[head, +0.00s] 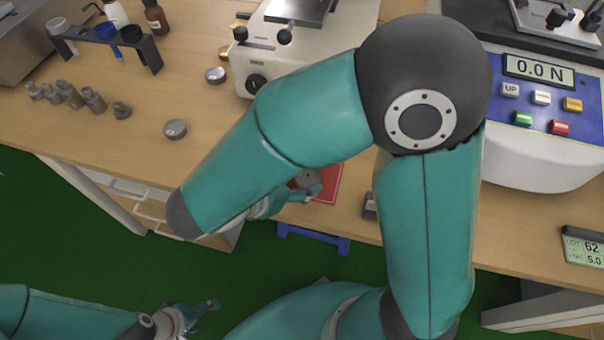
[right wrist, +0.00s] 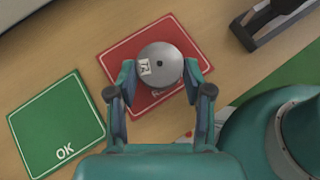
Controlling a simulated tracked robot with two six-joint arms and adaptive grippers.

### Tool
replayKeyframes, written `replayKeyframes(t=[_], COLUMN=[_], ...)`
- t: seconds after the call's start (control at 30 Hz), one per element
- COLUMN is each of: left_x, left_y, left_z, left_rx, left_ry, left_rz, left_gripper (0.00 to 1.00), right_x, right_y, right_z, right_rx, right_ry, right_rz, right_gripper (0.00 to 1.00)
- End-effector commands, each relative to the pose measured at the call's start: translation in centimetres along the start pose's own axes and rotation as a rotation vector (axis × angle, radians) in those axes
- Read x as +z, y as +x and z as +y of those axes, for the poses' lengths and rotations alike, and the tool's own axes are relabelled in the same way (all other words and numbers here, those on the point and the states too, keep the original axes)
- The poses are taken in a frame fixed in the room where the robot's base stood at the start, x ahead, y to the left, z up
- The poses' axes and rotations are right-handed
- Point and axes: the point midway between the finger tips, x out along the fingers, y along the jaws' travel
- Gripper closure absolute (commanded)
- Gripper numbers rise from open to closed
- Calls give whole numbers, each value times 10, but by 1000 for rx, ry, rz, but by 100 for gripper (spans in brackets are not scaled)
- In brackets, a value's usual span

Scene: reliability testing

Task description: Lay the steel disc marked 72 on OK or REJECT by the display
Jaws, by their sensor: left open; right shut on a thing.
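The label's digits are too small to read surely. The disc is over the red mat (right wrist: 113,56), whose lettering is mostly hidden; I cannot tell whether they touch. The green mat (right wrist: 55,125) marked OK lies to the left, empty. In the head view, my right arm hides most of the red mat (head: 331,184). A small display (head: 585,250) at the right edge shows 62 and 5.0. My left gripper (head: 207,306) is open and empty, low in front of the bench.
A tester (head: 540,95) reading 0.0 N stands at the right. Another machine (head: 262,60) stands at the back. A dark holder (right wrist: 262,30) lies beyond the red mat.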

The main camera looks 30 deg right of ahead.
Motion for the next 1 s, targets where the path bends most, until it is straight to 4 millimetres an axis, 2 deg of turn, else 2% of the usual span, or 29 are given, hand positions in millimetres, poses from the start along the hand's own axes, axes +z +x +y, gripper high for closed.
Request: replayKeyframes(t=[1.0], left_x=[0], left_y=[4], left_z=[-2], left_rx=[0], left_ry=[0], left_rz=[0], left_gripper=[29], right_x=[-9], right_y=[6], right_z=[0], right_rx=[-1], right_ry=[1], right_rz=[-2], right_gripper=[100])
